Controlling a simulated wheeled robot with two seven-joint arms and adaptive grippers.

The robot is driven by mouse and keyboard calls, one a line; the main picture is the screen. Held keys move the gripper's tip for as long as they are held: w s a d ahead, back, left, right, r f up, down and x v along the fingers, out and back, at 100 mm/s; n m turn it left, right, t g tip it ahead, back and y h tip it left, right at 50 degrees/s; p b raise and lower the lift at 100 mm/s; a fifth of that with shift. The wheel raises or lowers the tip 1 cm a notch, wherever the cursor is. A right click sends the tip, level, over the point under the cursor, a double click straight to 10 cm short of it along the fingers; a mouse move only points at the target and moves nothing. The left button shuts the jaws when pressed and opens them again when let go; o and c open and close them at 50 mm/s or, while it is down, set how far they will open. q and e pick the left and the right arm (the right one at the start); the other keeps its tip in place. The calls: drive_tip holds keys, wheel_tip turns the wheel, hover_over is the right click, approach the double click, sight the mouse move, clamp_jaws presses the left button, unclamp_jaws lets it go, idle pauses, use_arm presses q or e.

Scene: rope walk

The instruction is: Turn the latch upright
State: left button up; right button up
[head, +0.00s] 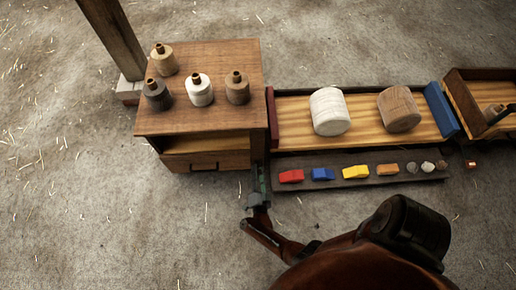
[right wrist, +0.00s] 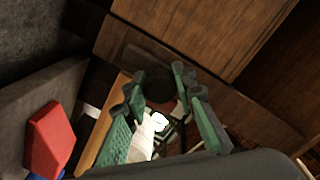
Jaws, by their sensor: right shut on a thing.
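My right gripper (head: 261,190) is at the front right corner of the wooden cabinet (head: 205,140), beside the dark red end block of the bench. In the right wrist view its green ribbed fingers (right wrist: 160,118) are shut around a small pale piece, which seems to be the latch (right wrist: 150,133). A dark round part shows just beyond it. The fingers hide much of the piece, so I cannot tell its exact tilt. In the head view the latch is hidden by the gripper. My left gripper is not in view.
Several spools (head: 199,90) stand on the cabinet. The bench holds a white roll (head: 329,111) and a brown roll (head: 399,109). A dark strip (head: 345,181) in front carries coloured blocks; its red block (right wrist: 50,138) is near my gripper. The floor in front is open.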

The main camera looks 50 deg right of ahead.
drive_tip(key=shift+w+a+f, duration=0.1)
drive_tip(key=shift+a+f, duration=0.05)
drive_tip(key=shift+a, duration=0.15)
clamp_jaws()
drive_tip(key=o, duration=0.9)
unclamp_jaws()
drive_tip(key=shift+o, duration=1.3)
drive_tip(key=shift+d, duration=0.2)
